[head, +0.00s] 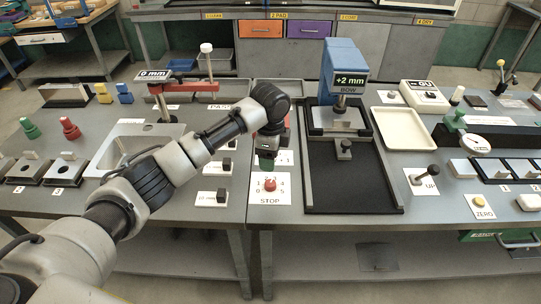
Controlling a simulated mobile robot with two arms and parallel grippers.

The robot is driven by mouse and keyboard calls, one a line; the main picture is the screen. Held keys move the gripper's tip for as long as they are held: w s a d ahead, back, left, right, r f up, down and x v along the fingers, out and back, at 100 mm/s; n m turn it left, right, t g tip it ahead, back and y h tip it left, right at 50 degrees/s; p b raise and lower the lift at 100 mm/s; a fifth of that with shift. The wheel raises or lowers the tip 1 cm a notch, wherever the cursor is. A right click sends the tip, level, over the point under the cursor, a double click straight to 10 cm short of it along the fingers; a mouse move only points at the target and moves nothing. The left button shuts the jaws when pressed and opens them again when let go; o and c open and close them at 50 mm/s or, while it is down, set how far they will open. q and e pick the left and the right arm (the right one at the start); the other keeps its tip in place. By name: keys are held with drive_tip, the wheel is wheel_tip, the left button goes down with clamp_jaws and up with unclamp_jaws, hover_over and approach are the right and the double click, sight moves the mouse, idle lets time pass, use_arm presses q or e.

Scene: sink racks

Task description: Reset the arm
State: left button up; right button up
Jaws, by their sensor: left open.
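My left arm comes in from the left and bends down over the middle of the bench. My left gripper (267,158) points down, open, just above and behind a red knob (270,184) on a white card marked STOP. I cannot tell whether it touches anything there. A red horizontal arm (180,86) on a stand sits farther back on the left, beside a display (154,75) reading 0 mm. A lever (427,174) stands on a card marked UP at the right. A yellow button (479,201) sits on a card marked ZERO. My right gripper is out of view.
A blue press (343,62) with a +2 mm BOW display stands on a black base (350,188) right of my gripper. A cream tray (400,128) lies beside it. Small black blocks (222,196) sit on cards left of the STOP card. Red and green pegs stand far left.

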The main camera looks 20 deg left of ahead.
use_arm(q)
drive_tip(key=shift+n+h, duration=0.4)
drive_tip(key=shift+h, duration=0.1)
drive_tip(key=s+d+f, duration=0.1)
drive_tip(key=s+f, duration=0.1)
drive_tip(key=s+d+f, duration=0.3)
drive_tip(key=s+f, duration=0.1)
drive_tip(key=shift+s+d+f, duration=0.25)
drive_tip(key=shift+d+f, duration=0.05)
drive_tip(key=shift+d, duration=0.05)
drive_tip(key=s+d+f+n+t+h, duration=0.1)
drive_tip(key=s+d+f+n+h, duration=0.2)
drive_tip(key=s, duration=0.6)
drive_tip(key=s+a+n+t+y, duration=0.1)
drive_tip(key=s+a+n+y, duration=0.1)
drive_tip(key=s+a+n, duration=0.6)
drive_tip(key=s+a+n+t+y, duration=0.2)
drive_tip(key=s+a+n, duration=0.1)
drive_tip(key=s, duration=0.8)
wheel_tip(320, 180, down, 23)
drive_tip(key=g, duration=0.2)
drive_tip(key=s+a+f+g, duration=0.1)
drive_tip(key=s+a+f, duration=0.2)
drive_tip(key=s+f, duration=1.4)
drive_tip(key=shift+f, duration=0.6)
